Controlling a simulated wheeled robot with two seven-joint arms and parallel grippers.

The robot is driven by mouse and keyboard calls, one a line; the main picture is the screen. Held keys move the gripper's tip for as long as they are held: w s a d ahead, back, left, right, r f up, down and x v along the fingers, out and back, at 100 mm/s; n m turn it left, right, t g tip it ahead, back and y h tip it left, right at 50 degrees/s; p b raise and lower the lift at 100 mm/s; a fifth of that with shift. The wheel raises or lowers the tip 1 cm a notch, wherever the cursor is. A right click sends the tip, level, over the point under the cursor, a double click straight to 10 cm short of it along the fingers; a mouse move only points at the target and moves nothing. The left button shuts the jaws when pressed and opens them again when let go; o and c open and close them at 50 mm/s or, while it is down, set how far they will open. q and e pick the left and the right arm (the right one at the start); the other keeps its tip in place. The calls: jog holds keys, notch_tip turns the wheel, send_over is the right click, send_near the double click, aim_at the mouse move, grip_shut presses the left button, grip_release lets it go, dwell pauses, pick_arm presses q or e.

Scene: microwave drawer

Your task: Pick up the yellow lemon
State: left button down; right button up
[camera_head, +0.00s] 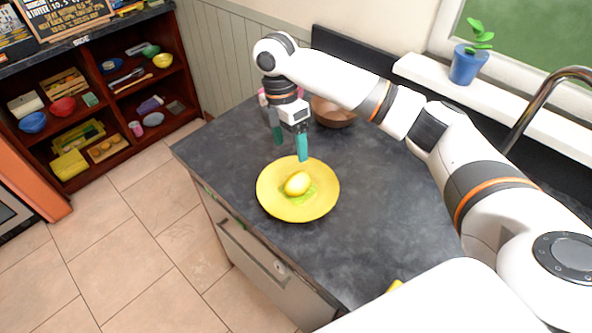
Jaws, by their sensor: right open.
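The yellow lemon (297,183) sits in the middle of a yellow plate (272,203) on the dark countertop. Something green and leaf-like (307,196) lies under and beside the lemon on the plate. My right gripper (290,153) comes in from the right on the white arm. Its two teal fingers are apart with nothing between them, and they point down. It is above the counter near the plate's far edge, behind the lemon in the picture and not touching it. My left gripper is not in the view.
A brown bowl (334,112) stands behind the gripper. A plant in a blue pot (467,64) is on the sill, near the faucet (548,100) at right. The counter right of the plate is clear.

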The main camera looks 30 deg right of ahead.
aim_at(296, 176)
jog(key=f, duration=0.1)
jog(key=s+f, duration=0.1)
jog(key=f, duration=0.1)
jog(key=s+f+p, duration=0.1)
jog(key=shift+s+a+f, duration=0.15)
jog(key=shift+s+a, duration=0.05)
jog(key=shift+w+d+f, duration=0.1)
jog(key=shift+f, duration=0.25)
jog(key=p+x, duration=0.2)
jog(key=x, duration=0.2)
jog(key=shift+f, duration=0.2)
jog(key=shift+d+f, duration=0.1)
jog(key=shift+f, duration=0.15)
jog(key=shift+c, duration=0.5)
jog(key=c, duration=0.9)
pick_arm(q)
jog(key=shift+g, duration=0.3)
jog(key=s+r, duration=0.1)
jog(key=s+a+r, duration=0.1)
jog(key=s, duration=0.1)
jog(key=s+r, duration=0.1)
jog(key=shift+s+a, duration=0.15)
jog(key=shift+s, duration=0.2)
pick_arm(e)
jog(key=shift+c, duration=0.6)
